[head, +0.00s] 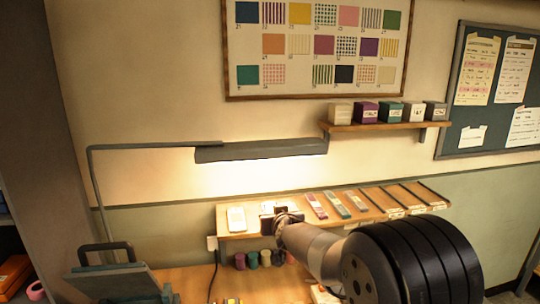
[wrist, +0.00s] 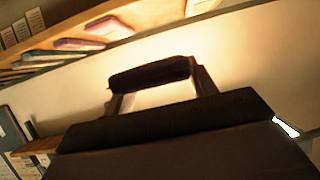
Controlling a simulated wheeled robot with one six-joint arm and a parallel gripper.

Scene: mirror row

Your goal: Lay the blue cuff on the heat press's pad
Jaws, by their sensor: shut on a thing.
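My gripper (head: 280,209) is in front of the long wooden shelf in the head view, well to the right of the heat press. In the wrist view my gripper (wrist: 158,88) has its two fingers on either side of a dark, thick strip, which I take to be the cuff (wrist: 150,75). Its blue does not show in this shadow. In the head view the cuff cannot be made out. The heat press (head: 112,282) stands at the lower left, with a dark arched handle and a tilted grey plate. Its pad cannot be made out.
The sloping shelf (head: 264,231) holds several coloured strips and a white item (head: 236,218). Spools (head: 253,259) stand beneath it. A lamp (head: 260,150) on a bent arm hangs above. Bare worktop (head: 190,280) lies between the press and my arm.

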